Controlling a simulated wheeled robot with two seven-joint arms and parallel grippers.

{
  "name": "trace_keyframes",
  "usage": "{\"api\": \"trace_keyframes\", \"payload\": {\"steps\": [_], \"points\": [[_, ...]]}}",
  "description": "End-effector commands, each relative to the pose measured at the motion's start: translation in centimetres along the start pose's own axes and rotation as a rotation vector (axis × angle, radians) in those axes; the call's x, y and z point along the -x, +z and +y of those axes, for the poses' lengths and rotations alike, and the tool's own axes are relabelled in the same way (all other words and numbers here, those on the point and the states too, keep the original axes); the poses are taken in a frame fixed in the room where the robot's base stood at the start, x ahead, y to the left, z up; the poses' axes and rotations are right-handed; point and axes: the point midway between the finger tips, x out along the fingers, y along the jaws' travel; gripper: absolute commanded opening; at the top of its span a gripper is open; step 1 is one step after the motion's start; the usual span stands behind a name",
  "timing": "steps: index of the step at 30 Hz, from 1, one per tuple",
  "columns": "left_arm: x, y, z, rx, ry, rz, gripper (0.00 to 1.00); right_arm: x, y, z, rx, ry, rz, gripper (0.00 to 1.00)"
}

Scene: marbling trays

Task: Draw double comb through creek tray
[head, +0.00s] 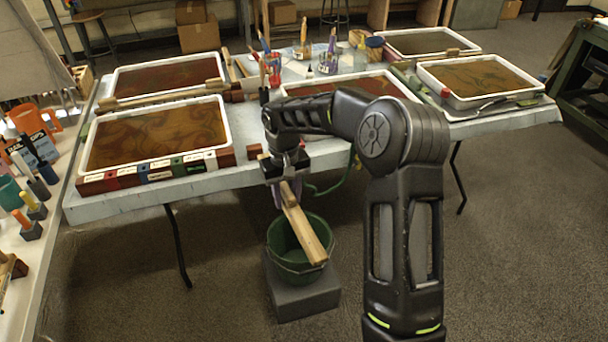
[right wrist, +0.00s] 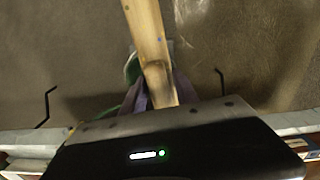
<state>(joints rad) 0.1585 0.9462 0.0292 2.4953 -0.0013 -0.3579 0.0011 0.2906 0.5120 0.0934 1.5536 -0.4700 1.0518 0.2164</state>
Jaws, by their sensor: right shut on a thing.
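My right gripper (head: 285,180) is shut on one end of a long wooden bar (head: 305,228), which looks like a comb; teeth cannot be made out. The bar slants down over a green bucket (head: 285,262), beyond the table's front edge. In the right wrist view the bar (right wrist: 148,45) sticks out from between the purple fingers (right wrist: 160,92). Several white-rimmed trays of marbled liquid stand on the table: front left (head: 231,130), back left (head: 112,82), middle (head: 402,85), front right (head: 500,99) and back right (head: 425,33). I cannot read which is the creek tray. My left gripper is out of view.
The bucket stands on a grey block (head: 302,296). Another wooden bar (head: 160,99) lies between the left trays. Small coloured labelled blocks (head: 160,172) line the front left tray. Jars with brushes (head: 328,62) stand mid-table. A side bench (head: 30,262) with tools is at left.

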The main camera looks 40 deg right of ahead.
Motion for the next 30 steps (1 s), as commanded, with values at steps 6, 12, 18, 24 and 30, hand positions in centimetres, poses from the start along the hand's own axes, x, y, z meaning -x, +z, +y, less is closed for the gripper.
{"api": "trace_keyframes", "payload": {"steps": [6,12,18,24,30], "points": [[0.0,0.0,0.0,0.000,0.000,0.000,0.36,-4.8,2.5,-5.9,0.079,0.003,-0.003,0.04],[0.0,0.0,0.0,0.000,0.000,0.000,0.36,-9.1,6.2,-11.4,0.162,-0.006,0.000,0.04],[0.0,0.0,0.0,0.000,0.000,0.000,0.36,-10.7,8.1,-13.6,0.195,-0.016,0.002,0.04],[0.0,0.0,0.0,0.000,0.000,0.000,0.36,-10.8,8.2,-13.7,0.196,-0.017,0.004,0.04],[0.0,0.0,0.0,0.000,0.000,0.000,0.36,-10.7,8.2,-13.7,0.195,-0.017,0.003,0.04]]}}
